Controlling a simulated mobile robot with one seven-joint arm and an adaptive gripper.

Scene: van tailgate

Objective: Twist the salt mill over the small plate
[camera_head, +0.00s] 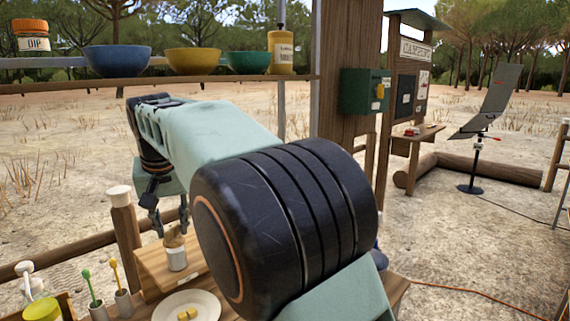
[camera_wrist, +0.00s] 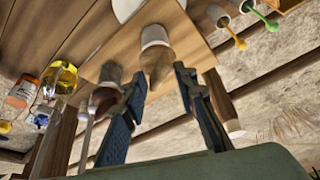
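A small pale plate (camera_head: 205,306) with yellow pieces on it lies low in the head view. Its edge shows at the top of the wrist view (camera_wrist: 127,8). Behind it on a wooden board stands a white-based piece with a tan top (camera_head: 177,258), which looks like a mill; I cannot tell if it is the salt mill. It also shows in the wrist view (camera_wrist: 155,38). A similar piece with a dark brown body (camera_wrist: 104,98) is left of it there. My gripper (camera_head: 170,230) is open and points down just above the tan piece, which appears between its fingertips (camera_wrist: 160,76).
Green and yellow utensils in small cups (camera_head: 123,302) stand left of the plate. Bottles (camera_wrist: 60,80) are at the wrist view's left. A shelf (camera_head: 150,82) holds bowls, a dip jar (camera_head: 31,38) and a yellow bottle (camera_head: 281,52). A wooden post (camera_head: 125,225) stands close to the gripper.

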